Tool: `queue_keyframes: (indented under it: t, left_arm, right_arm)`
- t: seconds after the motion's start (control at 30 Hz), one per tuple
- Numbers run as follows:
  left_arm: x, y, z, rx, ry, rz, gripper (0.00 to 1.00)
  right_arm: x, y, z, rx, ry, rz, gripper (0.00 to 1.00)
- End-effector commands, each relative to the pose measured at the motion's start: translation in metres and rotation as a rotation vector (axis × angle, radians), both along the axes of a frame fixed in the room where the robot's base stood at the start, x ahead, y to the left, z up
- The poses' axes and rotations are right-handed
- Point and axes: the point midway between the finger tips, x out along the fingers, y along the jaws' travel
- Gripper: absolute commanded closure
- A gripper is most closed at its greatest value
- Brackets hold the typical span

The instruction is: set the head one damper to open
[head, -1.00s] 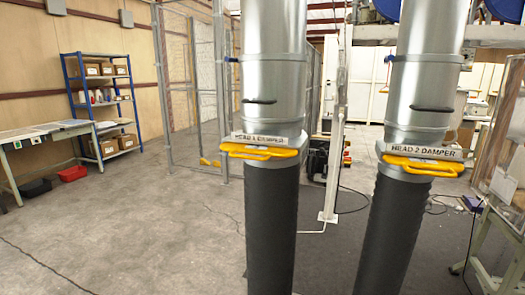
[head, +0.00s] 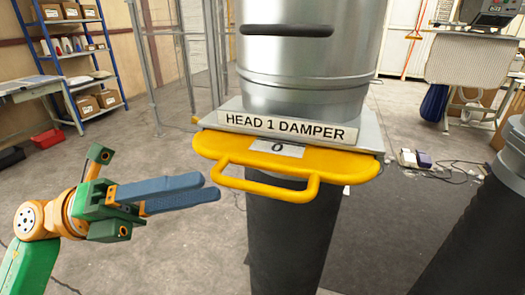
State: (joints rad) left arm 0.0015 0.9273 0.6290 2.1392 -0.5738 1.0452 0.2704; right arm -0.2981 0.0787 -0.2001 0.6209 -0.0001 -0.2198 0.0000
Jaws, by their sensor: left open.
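The head 1 damper (head: 350,165) is a yellow slide plate with a looped front handle (head: 268,186), set in a grey flange on a vertical duct. A plate above it reads "HEAD 1 DAMPER" (head: 287,127), and a small white label (head: 277,148) on the yellow plate reads "0". My left gripper (head: 214,188), with blue fingers and a green and orange body, is left of the handle, fingers pointing right towards it. It is open and empty, and looks apart from the handle. My right gripper is not in view.
The shiny metal duct (head: 305,70) rises above the damper and a dark hose (head: 290,240) runs below. A second duct (head: 505,160) stands at right. A blue shelf rack (head: 75,50) and a red bin (head: 47,138) are far left. Open floor lies between.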

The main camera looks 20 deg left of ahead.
Motion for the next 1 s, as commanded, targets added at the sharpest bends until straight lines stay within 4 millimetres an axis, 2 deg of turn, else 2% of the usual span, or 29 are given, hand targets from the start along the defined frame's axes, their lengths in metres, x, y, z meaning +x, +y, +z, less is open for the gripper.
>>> queue_keyframes:
  t: [0.1,0.17,0.4,0.5,0.63,0.83,1.0]
  left_arm:
    - [-0.007,-0.007,-0.002,0.047,-0.022,-0.016,0.55]
    - [-0.006,-0.009,0.001,0.043,-0.02,-0.015,0.55]
    - [0.007,-0.052,0.018,0.037,-0.018,-0.017,0.55]
    - [0.012,-0.064,0.018,0.037,-0.018,-0.015,0.55]
    - [0.014,-0.071,0.015,0.036,-0.019,-0.013,0.55]
    - [0.015,-0.071,0.013,0.036,-0.017,-0.013,0.55]
    - [0.015,-0.071,0.013,0.036,-0.017,-0.013,1.0]
  right_arm:
    - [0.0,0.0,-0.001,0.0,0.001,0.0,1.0]
    - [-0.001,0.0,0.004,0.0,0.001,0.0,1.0]
    - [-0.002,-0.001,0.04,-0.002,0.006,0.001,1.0]
    - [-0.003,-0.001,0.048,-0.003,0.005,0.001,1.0]
    - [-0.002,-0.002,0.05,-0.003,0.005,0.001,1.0]
    - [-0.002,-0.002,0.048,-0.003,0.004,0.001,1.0]
    - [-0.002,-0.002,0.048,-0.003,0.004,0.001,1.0]
